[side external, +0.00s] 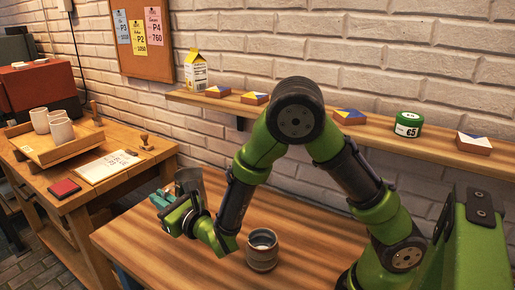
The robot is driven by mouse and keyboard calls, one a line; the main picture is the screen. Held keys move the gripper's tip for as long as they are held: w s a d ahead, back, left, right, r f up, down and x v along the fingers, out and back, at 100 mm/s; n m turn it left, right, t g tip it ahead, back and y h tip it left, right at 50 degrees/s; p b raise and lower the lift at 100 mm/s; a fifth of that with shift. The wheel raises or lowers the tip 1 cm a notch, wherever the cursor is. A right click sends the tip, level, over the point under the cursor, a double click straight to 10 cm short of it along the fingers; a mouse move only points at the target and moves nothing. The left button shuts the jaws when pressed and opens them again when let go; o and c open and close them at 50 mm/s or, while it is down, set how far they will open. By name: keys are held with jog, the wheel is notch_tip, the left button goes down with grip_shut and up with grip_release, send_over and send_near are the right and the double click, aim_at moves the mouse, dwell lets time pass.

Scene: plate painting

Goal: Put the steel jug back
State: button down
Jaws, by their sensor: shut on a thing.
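The steel jug (189,181) is a dark grey metal vessel near the left end of the wooden table. My gripper (168,198) is shut on it, with the teal fingers on its left side. The jug looks upright. Its lower part is hidden behind my gripper and wrist, so I cannot tell whether it touches the table.
A grey-brown cup (261,256) stands on the table (318,226) right of my gripper. A wall shelf (330,127) behind holds a milk carton (195,72), a green tin (408,125) and several small boxes. A side table at left bears a tray (85,147) with cups.

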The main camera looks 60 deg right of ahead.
jog(key=s+d+r+n+y, duration=0.1)
jog(key=s+d+r, duration=0.1)
jog(key=d+r, duration=0.25)
jog(key=s+d+r+y, duration=0.1)
jog(key=s+d+r, duration=0.2)
jog(key=d, duration=0.3)
jog(key=shift+n+y, duration=0.4)
jog(key=w+a+f, duration=0.1)
jog(key=w+f, duration=0.1)
jog(key=w+a+f, duration=0.2)
jog(key=f, duration=0.1)
jog(key=w+a+f, duration=0.2)
jog(key=shift+w+a+f, duration=0.15)
jog(key=shift+a+f, duration=0.05)
jog(key=w+a+f, duration=0.1)
jog(key=w+a, duration=0.2)
jog(key=w, duration=0.3)
jog(key=shift+h, duration=0.3)
notch_tip(320, 180, down, 9)
jog(key=shift+s+d+f, duration=0.1)
jog(key=shift+d+f, duration=0.05)
jog(key=shift+f, duration=0.15)
